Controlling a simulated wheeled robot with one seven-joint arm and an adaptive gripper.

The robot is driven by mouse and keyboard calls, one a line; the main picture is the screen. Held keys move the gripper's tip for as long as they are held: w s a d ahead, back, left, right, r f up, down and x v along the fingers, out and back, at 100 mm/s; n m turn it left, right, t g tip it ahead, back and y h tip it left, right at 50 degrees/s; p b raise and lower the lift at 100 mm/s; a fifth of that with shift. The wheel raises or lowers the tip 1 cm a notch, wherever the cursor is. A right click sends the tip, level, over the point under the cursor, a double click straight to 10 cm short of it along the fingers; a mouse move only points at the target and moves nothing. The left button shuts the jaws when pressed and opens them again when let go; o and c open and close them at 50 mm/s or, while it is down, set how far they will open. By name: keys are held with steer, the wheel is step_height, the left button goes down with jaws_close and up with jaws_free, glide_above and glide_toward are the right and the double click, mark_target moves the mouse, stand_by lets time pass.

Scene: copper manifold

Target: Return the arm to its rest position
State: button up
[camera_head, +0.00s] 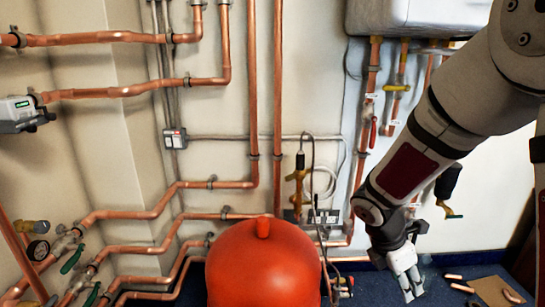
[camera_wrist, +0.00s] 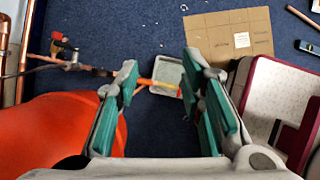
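My gripper (camera_wrist: 163,78) shows in the wrist view with its two green-padded fingers apart and nothing held between them. In the head view my gripper (camera_head: 410,284) hangs low at the right, pointing down over the blue floor. It is to the right of the red tank (camera_head: 262,268) and apart from it. My arm (camera_head: 425,150) comes down from the upper right corner, in front of the wall. The tank also shows in the wrist view (camera_wrist: 60,135), left of the fingers.
A grey tray (camera_wrist: 166,74) with an orange stick-like thing lies on the floor beyond the fingers. Flat cardboard (camera_wrist: 228,35) lies to its right. Copper pipes (camera_head: 160,195) and valves line the wall. A white boiler (camera_head: 415,15) hangs above. Some blue floor is clear.

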steer(key=s+a+r+m+y, duration=0.1)
steer(key=s+a+r+m, duration=0.1)
steer(key=s+r+m, duration=0.9)
steer(key=s+a+r+m+y, duration=0.2)
steer(key=s+a+m, duration=0.25)
steer(key=s, duration=0.45)
steer(key=s+a+r+m+y, duration=0.25)
steer(key=s+m, duration=0.35)
steer(key=s, duration=0.4)
step_height(320, 180, up, 36)
steer(key=t+p, duration=0.3)
steer(key=p, duration=3.1)
steer(key=shift+w+n+t, duration=0.35)
steer(key=shift+t, duration=0.05)
steer(key=shift+f, duration=0.1)
